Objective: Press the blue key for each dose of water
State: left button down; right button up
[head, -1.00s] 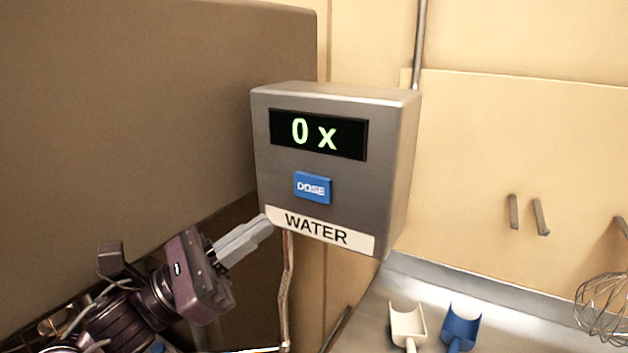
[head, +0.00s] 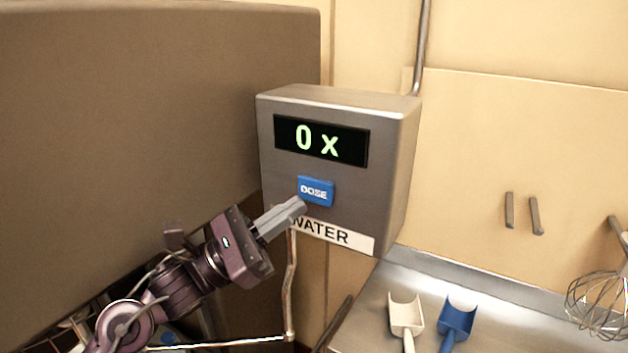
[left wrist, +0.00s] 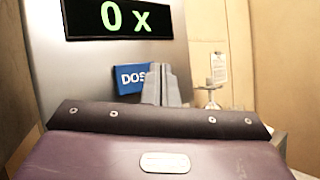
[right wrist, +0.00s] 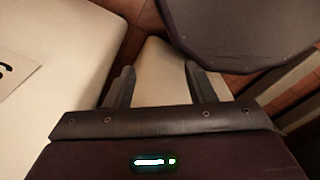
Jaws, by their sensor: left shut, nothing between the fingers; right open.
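The grey water dispenser (head: 385,170) hangs at the wall, with a WATER label (head: 335,235) low on its front. Its display (head: 350,147) reads 0 x. The blue DOSE key (head: 318,192) sits below the display; it also shows in the left wrist view (left wrist: 128,80), partly covered by my fingers. My left gripper (head: 300,205) is shut and empty, its tips close to the lower left of the key. I cannot tell whether they touch it. My right gripper (right wrist: 160,75) is open and empty in the right wrist view, away from the dispenser.
A white scoop (head: 406,313) and a blue scoop (head: 458,318) lie on the steel counter (head: 420,275) at lower right. A whisk (head: 598,302) hangs at the right edge. A thin pipe (head: 291,280) runs below the dispenser. A large brown panel (head: 150,110) fills the left.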

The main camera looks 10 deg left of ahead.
aim_at(315, 191)
pick_arm(q)
jog(key=shift+w+d+f+b, duration=0.1)
jog(key=shift+w+d+b, duration=0.1)
jog(key=shift+w, duration=0.3)
jog(key=shift+w+d+b, duration=0.1)
jog(key=shift+w+d, duration=0.1)
jog(key=shift+w, duration=0.3)
dwell(0.7)
dwell(0.6)
jog(key=shift+w+d+f+b, duration=0.15)
jog(key=shift+w+b, duration=0.1)
jog(key=shift+b, duration=0.4)
jog(key=shift+w, duration=0.1)
